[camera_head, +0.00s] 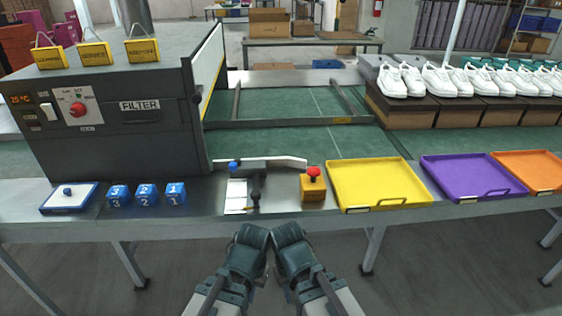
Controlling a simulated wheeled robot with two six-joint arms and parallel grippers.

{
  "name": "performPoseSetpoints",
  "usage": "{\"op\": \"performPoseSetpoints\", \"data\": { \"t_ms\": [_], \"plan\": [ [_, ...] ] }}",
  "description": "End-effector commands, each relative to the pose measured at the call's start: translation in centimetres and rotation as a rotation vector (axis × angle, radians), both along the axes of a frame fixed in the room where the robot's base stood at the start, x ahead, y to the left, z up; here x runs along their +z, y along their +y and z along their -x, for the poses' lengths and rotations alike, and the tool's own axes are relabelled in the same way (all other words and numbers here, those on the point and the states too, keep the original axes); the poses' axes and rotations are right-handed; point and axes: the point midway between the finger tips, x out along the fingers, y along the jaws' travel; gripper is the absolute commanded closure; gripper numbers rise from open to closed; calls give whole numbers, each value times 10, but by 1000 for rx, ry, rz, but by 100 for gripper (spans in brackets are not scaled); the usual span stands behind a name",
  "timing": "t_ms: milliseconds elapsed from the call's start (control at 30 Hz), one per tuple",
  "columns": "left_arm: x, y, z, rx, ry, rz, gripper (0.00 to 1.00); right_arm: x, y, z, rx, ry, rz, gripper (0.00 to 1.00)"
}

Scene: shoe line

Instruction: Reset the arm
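My two arms come up from the bottom middle of the view, side by side and angled toward each other. The dark end of my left arm, with my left gripper (251,236), is just in front of the table's front edge. The dark end of my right arm, with my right gripper (288,235), is right beside it. I cannot make out the fingers of either one, so I cannot tell whether they are open or shut. I see no object held at either end.
The metal table (330,219) holds numbered blue cubes (147,195), a red button on a yellow box (313,190), a black-knobbed device (256,197), and yellow (380,184), purple (473,176) and orange (528,170) trays. A grey filter machine (115,135) stands left. White shoes (440,80) sit back right.

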Motion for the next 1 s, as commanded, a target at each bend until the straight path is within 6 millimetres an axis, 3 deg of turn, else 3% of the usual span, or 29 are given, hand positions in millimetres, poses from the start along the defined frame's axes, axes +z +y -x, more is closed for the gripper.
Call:
{"op": "performPoseSetpoints", "data": {
  "t_ms": [33,167,400,533,667,1000],
  "plan": [
    [18,0,0,0,0,0,100,18,0,0,0,0,0,63],
    [53,0,0,0,0,0,100,53,0,0,0,-1,0,63],
    [131,0,0,1,0,0,100,131,0,0,0,-1,-1,63],
    [164,0,0,1,0,0,100,164,0,0,-1,-1,-1,63],
    [177,0,0,1,0,0,100,177,0,0,-1,-1,-1,63],
    [173,0,0,1,0,0,100,173,0,0,-1,-1,-1,63]
  ]
}}
